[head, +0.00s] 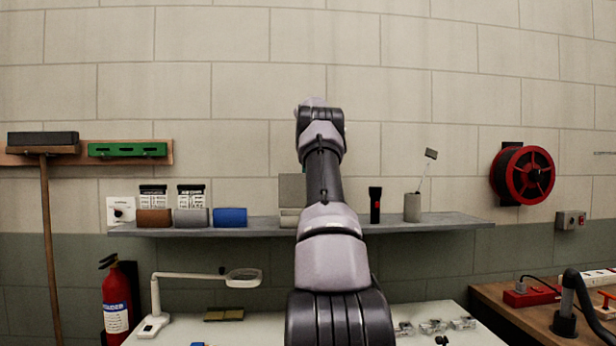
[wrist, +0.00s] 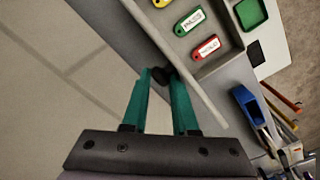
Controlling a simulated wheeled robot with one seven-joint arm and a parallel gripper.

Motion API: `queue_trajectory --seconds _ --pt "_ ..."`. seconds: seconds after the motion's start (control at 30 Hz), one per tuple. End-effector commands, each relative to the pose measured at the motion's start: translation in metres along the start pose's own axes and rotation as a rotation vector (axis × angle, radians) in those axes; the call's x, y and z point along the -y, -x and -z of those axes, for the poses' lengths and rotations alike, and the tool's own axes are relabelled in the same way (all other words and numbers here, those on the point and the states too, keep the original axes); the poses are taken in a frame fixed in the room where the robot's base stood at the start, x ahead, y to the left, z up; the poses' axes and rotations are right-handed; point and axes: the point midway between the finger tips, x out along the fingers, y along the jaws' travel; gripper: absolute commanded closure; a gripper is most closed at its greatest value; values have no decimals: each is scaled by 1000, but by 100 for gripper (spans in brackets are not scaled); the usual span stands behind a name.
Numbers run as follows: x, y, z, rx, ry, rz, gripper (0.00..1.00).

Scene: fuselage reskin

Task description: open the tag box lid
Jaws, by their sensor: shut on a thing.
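The tag box (head: 288,219) is a pale grey box on the wall shelf, partly hidden by my arm. Its lid (head: 291,188) shows as a grey panel standing up at the back of the box. In the wrist view the open tag box (wrist: 224,58) holds yellow, green and red key tags. My gripper (wrist: 163,76) has its green fingers closed around a small dark knob (wrist: 160,74) beside the box's edge, next to a grey panel that looks like the lid (wrist: 115,28).
The shelf (head: 450,219) also holds brown, grey and blue rolls (head: 191,217) at left, and a black torch (head: 375,204) and a grey cup (head: 412,207) at right. The block wall stands close behind. A magnifier lamp (head: 240,278) is on the white bench below.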

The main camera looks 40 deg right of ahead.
Motion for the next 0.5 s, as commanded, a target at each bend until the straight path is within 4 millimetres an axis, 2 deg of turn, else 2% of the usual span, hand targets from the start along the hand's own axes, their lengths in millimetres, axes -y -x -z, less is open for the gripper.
queue_trajectory --seconds 0.03,0.1,0.5 --pt "-10 -7 -3 16 -13 -4 100" --pt "-13 -8 0 16 -13 -3 100" --pt "-24 -11 8 16 -13 -6 100"
